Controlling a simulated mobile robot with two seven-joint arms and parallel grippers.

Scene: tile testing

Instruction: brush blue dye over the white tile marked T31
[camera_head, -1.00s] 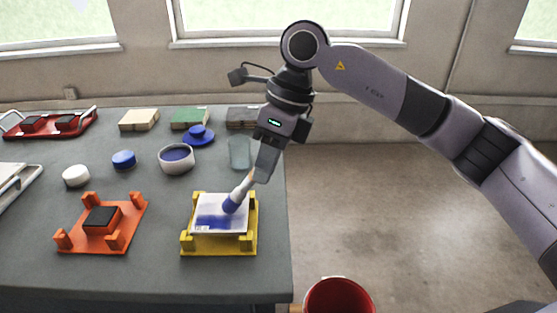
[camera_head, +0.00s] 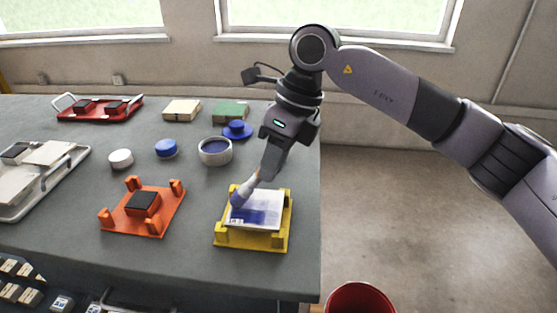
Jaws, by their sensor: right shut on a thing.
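The white tile (camera_head: 268,198) lies in the yellow holder (camera_head: 282,238) near the table's right edge. Blue dye covers part of its face, densest toward the front left; a printed code shows there, too small to read. My right gripper (camera_head: 259,174) is shut on the brush (camera_head: 247,188), whose blue-stained head is over the tile's left side and seems to touch it. The white bowl of blue dye (camera_head: 215,151) stands behind the holder, with a blue lid (camera_head: 237,129) beyond it. My left gripper is not in view.
An orange holder (camera_head: 163,221) with a black block (camera_head: 143,203) stands to the left. White trays (camera_head: 58,189), a red tray (camera_head: 92,116), small white (camera_head: 121,159) and blue (camera_head: 166,148) jars and tile stacks share the table. A red bucket (camera_head: 359,298) stands off its right edge.

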